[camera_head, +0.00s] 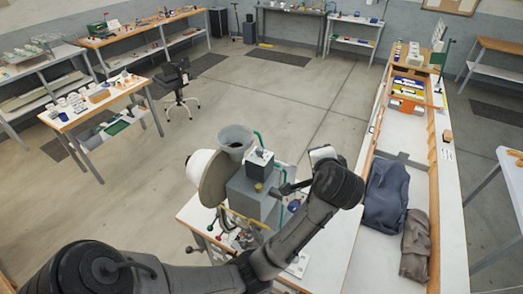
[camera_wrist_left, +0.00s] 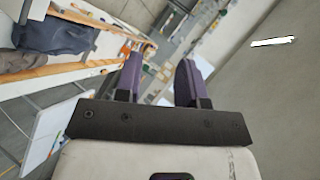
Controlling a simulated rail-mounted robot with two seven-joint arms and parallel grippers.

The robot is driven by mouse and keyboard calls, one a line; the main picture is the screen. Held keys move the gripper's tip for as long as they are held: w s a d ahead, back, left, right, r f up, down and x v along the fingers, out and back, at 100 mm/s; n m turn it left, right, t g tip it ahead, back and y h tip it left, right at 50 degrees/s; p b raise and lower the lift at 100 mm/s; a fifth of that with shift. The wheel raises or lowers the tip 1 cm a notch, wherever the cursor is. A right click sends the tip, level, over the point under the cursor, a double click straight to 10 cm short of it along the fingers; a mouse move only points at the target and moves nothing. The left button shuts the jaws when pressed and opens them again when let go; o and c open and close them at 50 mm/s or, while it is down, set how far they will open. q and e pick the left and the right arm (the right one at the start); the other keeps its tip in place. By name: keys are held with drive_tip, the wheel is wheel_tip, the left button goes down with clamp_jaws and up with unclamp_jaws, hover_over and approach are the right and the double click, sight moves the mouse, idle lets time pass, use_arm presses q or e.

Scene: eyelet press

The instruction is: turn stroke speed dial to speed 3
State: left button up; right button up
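The eyelet press (camera_head: 250,197) stands on a white-topped bench in the head view, with a grey hopper (camera_head: 237,139), a pale round disc and a small dark box (camera_head: 258,166) with a white top. A small dark knob shows on that box, but I cannot tell whether it is the stroke speed dial; no numbers are readable. My left arm reaches across in front of the press, and its wrist is just right of it. In the left wrist view my left gripper (camera_wrist_left: 160,78) has its purple fingers apart with nothing between them. My right gripper is not in view.
A worktable (camera_head: 98,108) with small items and a black chair (camera_head: 174,82) stand at left. The middle floor is clear.

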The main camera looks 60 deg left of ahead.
sight(261, 150)
use_arm(q)
drive_tip(key=s+a+f+m+g+p, duration=0.1)
drive_tip(key=s+a+m+g, duration=0.1)
drive_tip(key=a+m, duration=0.2)
drive_tip(key=s+a+f+m+g+y, duration=0.1)
drive_tip(key=s+a+f+m+g, duration=0.1)
drive_tip(key=a, duration=0.4)
drive_tip(key=s+a+f+m+g+y+p, duration=0.1)
drive_tip(key=s+a+f+m+g, duration=0.1)
drive_tip(key=s+a+m+g, duration=0.2)
drive_tip(key=shift+a+f+m+p, duration=0.2)
drive_tip(key=shift+a+m, duration=0.15)
drive_tip(key=shift+m, duration=0.45)
drive_tip(key=shift+a+f+m+p, duration=0.15)
drive_tip(key=shift+a+m, duration=0.2)
drive_tip(key=shift+m, duration=0.45)
drive_tip(key=shift+r+y, duration=0.1)
drive_tip(key=shift+y, duration=0.2)
drive_tip(key=shift+c, duration=0.3)
drive_tip(key=c, duration=0.5)
drive_tip(key=shift+g, duration=0.3)
drive_tip(key=shift+c, duration=0.2)
